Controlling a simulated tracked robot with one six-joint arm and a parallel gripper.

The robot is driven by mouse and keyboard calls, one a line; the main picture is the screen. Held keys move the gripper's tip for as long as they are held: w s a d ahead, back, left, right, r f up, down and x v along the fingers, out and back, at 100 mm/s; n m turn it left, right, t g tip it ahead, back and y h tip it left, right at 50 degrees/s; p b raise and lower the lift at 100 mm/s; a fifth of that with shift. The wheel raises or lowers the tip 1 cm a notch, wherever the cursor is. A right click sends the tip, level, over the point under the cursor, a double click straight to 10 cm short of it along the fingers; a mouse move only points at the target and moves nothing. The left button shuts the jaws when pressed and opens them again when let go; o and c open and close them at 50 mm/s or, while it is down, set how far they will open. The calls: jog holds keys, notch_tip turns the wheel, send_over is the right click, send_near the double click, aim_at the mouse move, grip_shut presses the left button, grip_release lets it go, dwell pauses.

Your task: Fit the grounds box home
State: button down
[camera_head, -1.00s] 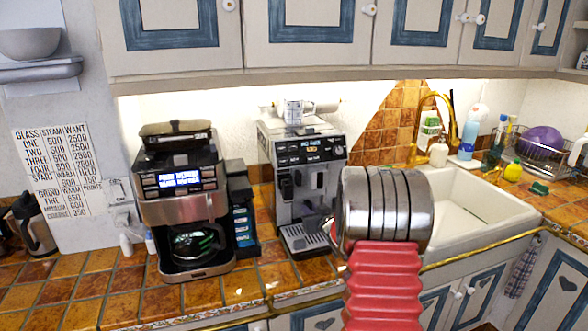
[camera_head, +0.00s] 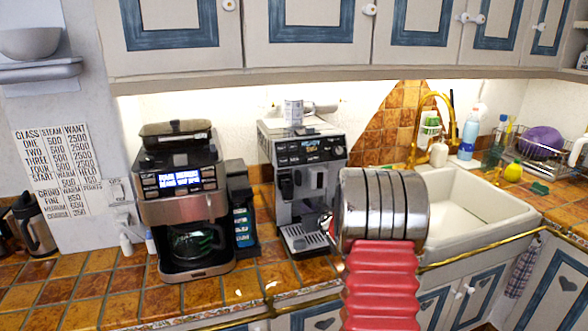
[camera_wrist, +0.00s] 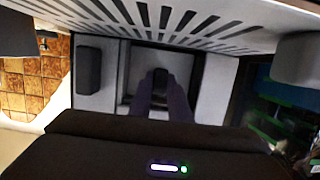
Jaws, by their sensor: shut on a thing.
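The silver coffee machine (camera_head: 305,165) stands on the tiled counter, with a small lit display and a slatted drip tray (camera_head: 306,240). In the wrist view the slatted grille (camera_wrist: 190,22) crosses the top. Below it, a grey panel, seemingly the front of the grounds box (camera_wrist: 192,62), sits inside a dark-edged opening. My gripper (camera_wrist: 163,82) has its two dark fingers closed on a small dark grip in the middle of that panel. How deep the box sits is hard to tell. In the head view my arm hides the gripper and the box.
A second coffee maker (camera_head: 182,195) with a glass carafe stands to the left, with a dark rack (camera_head: 241,215) between the machines. A white sink (camera_head: 465,215) lies to the right. Upper cabinets (camera_head: 310,40) hang above. Some counter at the front left is clear.

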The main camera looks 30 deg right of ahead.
jog(key=c, duration=1.6)
grip_release()
jog(key=shift+o, duration=0.2)
jog(key=shift+s, duration=0.1)
jog(key=v, duration=1.3)
jog(key=shift+s+a, duration=0.15)
jog(key=shift+s, duration=0.15)
jog(key=shift+r, duration=0.15)
